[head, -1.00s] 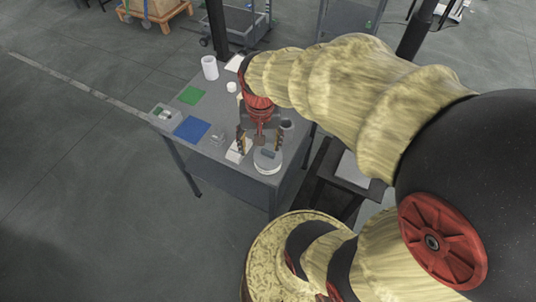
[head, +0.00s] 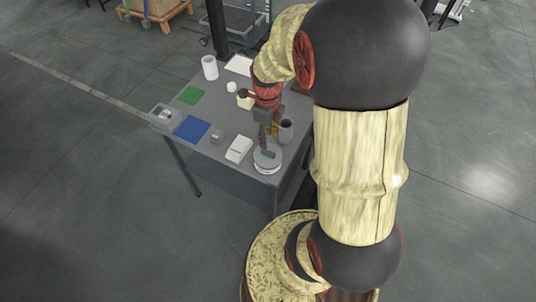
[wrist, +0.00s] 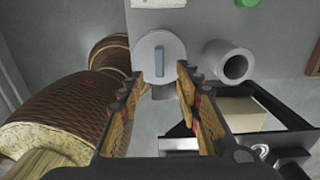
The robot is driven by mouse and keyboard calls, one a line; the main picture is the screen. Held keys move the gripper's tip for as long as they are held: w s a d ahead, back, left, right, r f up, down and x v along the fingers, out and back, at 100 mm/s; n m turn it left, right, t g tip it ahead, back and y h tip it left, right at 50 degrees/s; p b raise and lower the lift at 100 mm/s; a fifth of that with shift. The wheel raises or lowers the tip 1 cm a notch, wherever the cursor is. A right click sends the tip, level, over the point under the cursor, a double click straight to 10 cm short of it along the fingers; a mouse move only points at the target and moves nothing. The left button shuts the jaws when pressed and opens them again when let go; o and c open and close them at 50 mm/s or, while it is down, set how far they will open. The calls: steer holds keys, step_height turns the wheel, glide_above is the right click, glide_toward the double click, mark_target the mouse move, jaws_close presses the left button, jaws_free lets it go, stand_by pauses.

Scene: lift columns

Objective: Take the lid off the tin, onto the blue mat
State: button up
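The tin (head: 267,168) is a short round light-grey can near the front right corner of the grey table. Its lid (head: 260,158) is on top and has a bar-shaped grey handle. In the wrist view the lid (wrist: 145,48) and its upright handle (wrist: 159,61) show ahead of the fingertips. My gripper (head: 264,146) is above the lid. In the wrist view my gripper (wrist: 160,76) is open, its fingers to either side of the handle's line, with nothing between them. The blue mat (head: 192,128) lies bare at the table's left front.
A grey hollow cup (head: 286,132) stands close behind the tin, to the right of it in the wrist view (wrist: 229,63). A white block (head: 239,149) and a small grey object (head: 217,136) lie between tin and mat. A green mat (head: 190,95) and white cylinder (head: 210,68) are farther back.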

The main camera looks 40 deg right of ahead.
mark_target(268, 151)
steer(key=shift+s+f+b, duration=0.1)
steer(key=shift+f+b, duration=1.2)
steer(key=shift+f, duration=2.65)
steer(key=c, duration=0.3)
jaws_close()
